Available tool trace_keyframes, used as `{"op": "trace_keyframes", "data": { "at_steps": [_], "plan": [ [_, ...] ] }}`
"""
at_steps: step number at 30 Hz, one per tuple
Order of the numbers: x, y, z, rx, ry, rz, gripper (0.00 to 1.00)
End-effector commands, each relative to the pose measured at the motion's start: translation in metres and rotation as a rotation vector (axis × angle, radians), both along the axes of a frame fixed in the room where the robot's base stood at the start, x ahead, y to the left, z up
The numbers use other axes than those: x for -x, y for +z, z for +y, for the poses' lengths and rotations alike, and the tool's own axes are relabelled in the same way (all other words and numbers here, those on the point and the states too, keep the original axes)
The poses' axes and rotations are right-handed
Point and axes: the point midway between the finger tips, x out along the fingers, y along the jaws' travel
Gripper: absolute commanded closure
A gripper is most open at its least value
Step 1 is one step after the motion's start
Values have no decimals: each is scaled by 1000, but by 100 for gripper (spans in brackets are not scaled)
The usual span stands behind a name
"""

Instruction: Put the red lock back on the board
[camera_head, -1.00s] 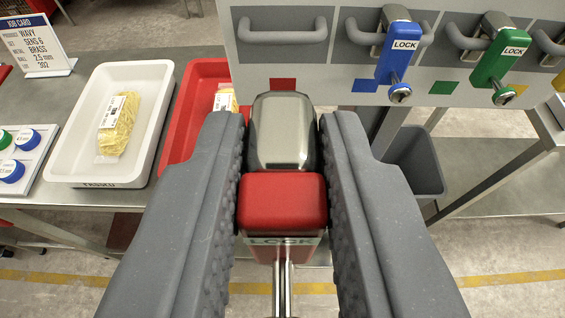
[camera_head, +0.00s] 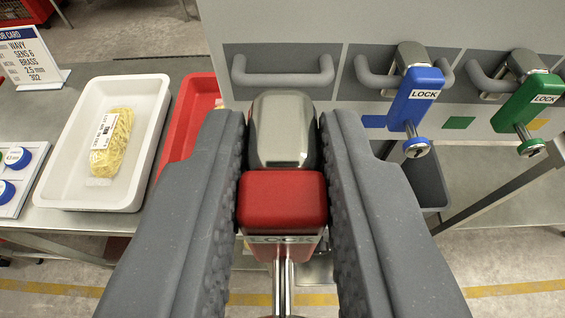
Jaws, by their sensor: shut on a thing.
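My gripper (camera_head: 282,185) is shut on the red lock (camera_head: 282,203), with a finger pressed on each side. The lock's grey metal shackle (camera_head: 282,130) points away toward the board, and its key end points toward the camera. The grey lock board (camera_head: 290,30) stands ahead. Its leftmost handle-like bar (camera_head: 283,80) is empty and lies beyond the shackle, apart from it in the picture. The red square seen below that bar earlier is hidden now behind the shackle and gripper. A blue lock (camera_head: 415,98) and a green lock (camera_head: 530,108) hang on bars to the right.
A white tray (camera_head: 50,165) with a pasta bag (camera_head: 112,142) stands on the table at left. A red tray (camera_head: 178,140) is beside it, partly behind my gripper. A job card (camera_head: 28,55) and a board with blue buttons (camera_head: 18,180) are further left. A grey bin (camera_head: 428,185) is below the board.

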Motion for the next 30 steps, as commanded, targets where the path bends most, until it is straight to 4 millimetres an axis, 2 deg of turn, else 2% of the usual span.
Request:
{"op": "trace_keyframes", "data": {
  "at_steps": [30],
  "plan": [
    [-52, 0, 0, 0, 0, 1, 100]
  ]
}}
